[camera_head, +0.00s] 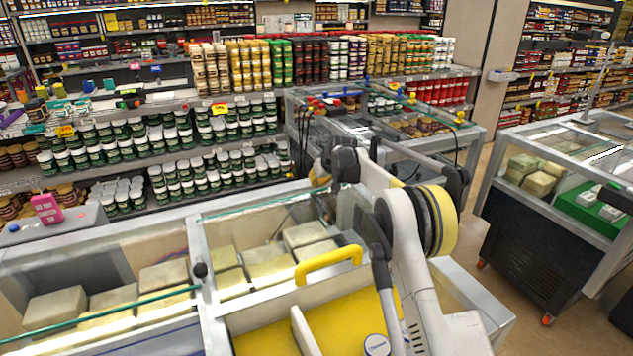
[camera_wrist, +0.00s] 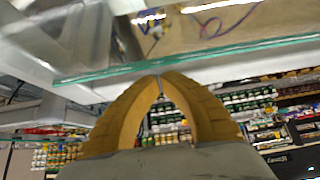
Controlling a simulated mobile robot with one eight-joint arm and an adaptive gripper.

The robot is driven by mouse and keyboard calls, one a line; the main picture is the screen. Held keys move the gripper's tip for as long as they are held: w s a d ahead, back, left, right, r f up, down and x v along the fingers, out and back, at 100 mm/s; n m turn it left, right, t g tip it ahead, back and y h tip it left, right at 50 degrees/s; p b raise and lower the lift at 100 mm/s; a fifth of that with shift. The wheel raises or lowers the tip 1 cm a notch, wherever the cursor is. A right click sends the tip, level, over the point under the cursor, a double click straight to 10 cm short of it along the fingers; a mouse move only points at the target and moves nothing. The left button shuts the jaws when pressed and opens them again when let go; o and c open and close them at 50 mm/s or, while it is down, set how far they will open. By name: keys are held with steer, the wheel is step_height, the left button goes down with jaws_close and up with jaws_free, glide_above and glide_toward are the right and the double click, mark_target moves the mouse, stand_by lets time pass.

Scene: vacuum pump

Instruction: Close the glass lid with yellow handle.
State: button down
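My gripper (camera_wrist: 157,77) shows in the wrist view as two yellow fingers with their tips together and a narrow gap lower between them; I see nothing held. The tips overlap the green edge of a glass pane (camera_wrist: 230,52); I cannot tell whether they touch it. In the head view my gripper (camera_head: 318,177) is a small orange patch, mostly hidden behind my arm. A yellow bar handle (camera_head: 328,263) stands near the front in the head view. Glass panes with green edges (camera_head: 265,198) top the front case; I cannot tell which pane, if any, the handle belongs to.
The front case (camera_head: 195,260) holds pale blocks. Behind it stands a glass-topped case (camera_head: 360,122) with coloured fittings and cables on it. Another case (camera_head: 550,195) stands at the right, with an aisle floor (camera_head: 485,245) between. Full shelves (camera_head: 165,160) line the back.

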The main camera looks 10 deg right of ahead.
mark_target(358, 231)
steer(key=shift+s+d, duration=0.2)
steer(key=shift+s, duration=0.55)
steer(key=s+d, duration=0.2)
steer(key=s, duration=0.6)
steer(key=s+d+b, duration=0.1)
steer(key=s+d, duration=0.1)
steer(key=s, duration=0.6)
steer(key=s+d, duration=0.3)
steer(key=s, duration=0.5)
steer(key=shift+s, duration=0.25)
steer(key=shift+s+f, duration=0.15)
steer(key=shift+s, duration=0.15)
steer(key=shift+d, duration=0.1)
